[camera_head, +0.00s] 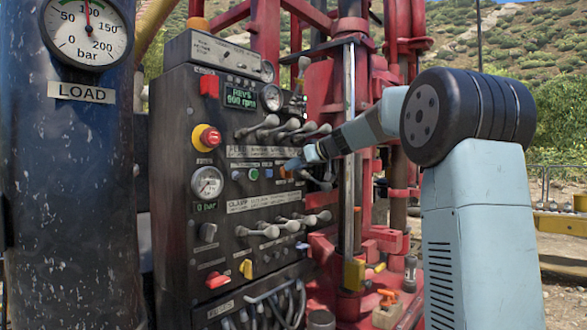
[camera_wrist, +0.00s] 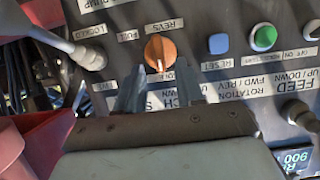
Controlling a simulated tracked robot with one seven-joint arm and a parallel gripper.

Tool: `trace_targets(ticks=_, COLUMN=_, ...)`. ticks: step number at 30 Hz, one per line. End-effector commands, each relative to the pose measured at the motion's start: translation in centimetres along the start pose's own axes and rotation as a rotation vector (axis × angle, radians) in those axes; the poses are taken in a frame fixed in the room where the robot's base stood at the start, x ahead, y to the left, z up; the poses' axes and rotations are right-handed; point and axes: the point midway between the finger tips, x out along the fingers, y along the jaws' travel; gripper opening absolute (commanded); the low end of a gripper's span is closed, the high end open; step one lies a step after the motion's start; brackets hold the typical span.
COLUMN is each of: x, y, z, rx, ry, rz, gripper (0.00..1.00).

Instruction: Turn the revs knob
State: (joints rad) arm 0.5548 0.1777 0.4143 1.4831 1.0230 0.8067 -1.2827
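The revs knob (camera_wrist: 160,52) is a round orange knob with a ridge across its face. In the wrist view, the REVS label shows upside down just above it. In the head view, a bit of orange (camera_head: 286,173) shows at my gripper's tip, mostly hidden. My gripper (camera_wrist: 162,86) is open, its two grey fingers apart and pointing at the panel. The knob lies just beyond the fingertips, roughly centred between them. I cannot tell whether either finger touches it. The revs display (camera_head: 241,97) reads 900 rpm; my gripper (camera_head: 298,162) is below and right of it.
A blue reset button (camera_wrist: 218,44) and a green button (camera_wrist: 263,37) sit right of the knob in the wrist view. A lever (camera_wrist: 88,55) stands out at left. Rows of levers (camera_head: 283,131) lie above and below my gripper in the head view.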

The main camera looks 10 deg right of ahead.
Motion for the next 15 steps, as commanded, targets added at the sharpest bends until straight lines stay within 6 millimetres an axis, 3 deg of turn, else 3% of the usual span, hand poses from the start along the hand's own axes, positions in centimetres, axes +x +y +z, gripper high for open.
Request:
trace_targets(ticks=6, x=1.6, y=0.0, z=0.0, rx=-0.001, ry=-0.001, rz=-0.001, gripper=0.37)
trace_targets(ticks=15, x=1.8, y=-0.1, z=0.0, rx=-0.001, ry=-0.001, rz=-0.001, gripper=0.37)
